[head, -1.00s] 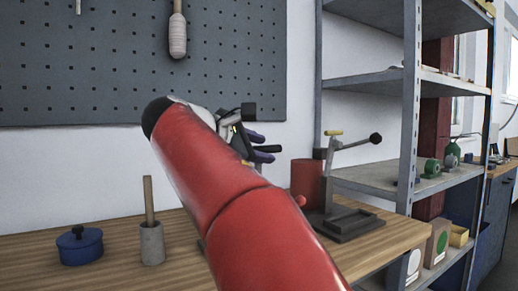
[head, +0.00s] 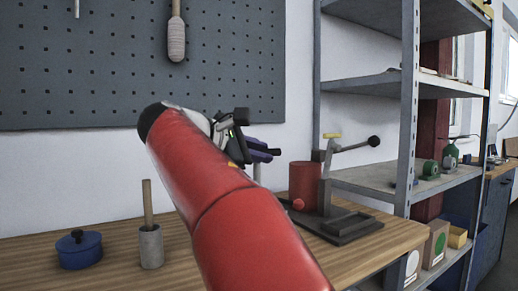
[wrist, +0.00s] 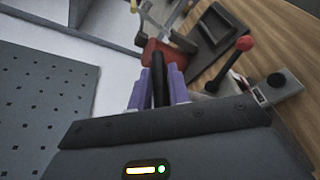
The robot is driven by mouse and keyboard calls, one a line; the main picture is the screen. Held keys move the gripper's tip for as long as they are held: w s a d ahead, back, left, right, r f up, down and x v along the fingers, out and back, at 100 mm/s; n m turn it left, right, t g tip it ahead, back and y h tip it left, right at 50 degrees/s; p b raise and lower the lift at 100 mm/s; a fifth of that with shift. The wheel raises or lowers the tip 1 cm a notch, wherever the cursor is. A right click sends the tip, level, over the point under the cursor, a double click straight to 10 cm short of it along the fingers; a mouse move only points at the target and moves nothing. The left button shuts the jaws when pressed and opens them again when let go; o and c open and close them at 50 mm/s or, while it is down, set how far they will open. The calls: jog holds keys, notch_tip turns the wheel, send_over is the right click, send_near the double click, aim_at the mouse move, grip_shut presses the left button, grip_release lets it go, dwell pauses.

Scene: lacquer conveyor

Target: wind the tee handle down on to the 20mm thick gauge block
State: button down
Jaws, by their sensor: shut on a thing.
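In the wrist view my gripper (wrist: 159,82) has its purple fingers shut on a black bar (wrist: 158,66), which looks like the tee handle. In the head view my gripper (head: 262,148) is partly behind my red arm, with a black end of the tee handle (head: 275,152) showing just past the fingers. A thin grey post (head: 257,173) shows below it. The gauge block cannot be made out for certain. A grey block-like part (wrist: 280,92) with a dark round top and a small pale label lies right of the fingers in the wrist view.
A red cylinder (head: 304,184) and a lever press (head: 340,222) stand at the bench's right end. A red ball (wrist: 245,43) on a rod is near the fingers. A blue pot (head: 80,250) and a grey holder (head: 151,247) stand left. Metal shelving (head: 375,85) is at right.

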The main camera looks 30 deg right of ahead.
jog(key=m+g, duration=0.2)
jog(key=g, duration=0.1)
jog(key=m+g, duration=0.1)
jog(key=shift+w+a+m+g+h, duration=0.25)
jog(key=shift+w+m+g+h, duration=0.05)
jog(key=shift+m+g+y, duration=0.5)
jog(key=shift+m+g, duration=0.9)
jog(key=shift+g, duration=0.3)
jog(key=c, duration=1.4)
grip_release()
jog(key=shift+w+f, duration=0.1)
jog(key=shift+w, duration=0.05)
jog(key=shift+o, duration=0.2)
jog(key=shift+g, duration=0.3)
jog(key=shift+s, duration=0.2)
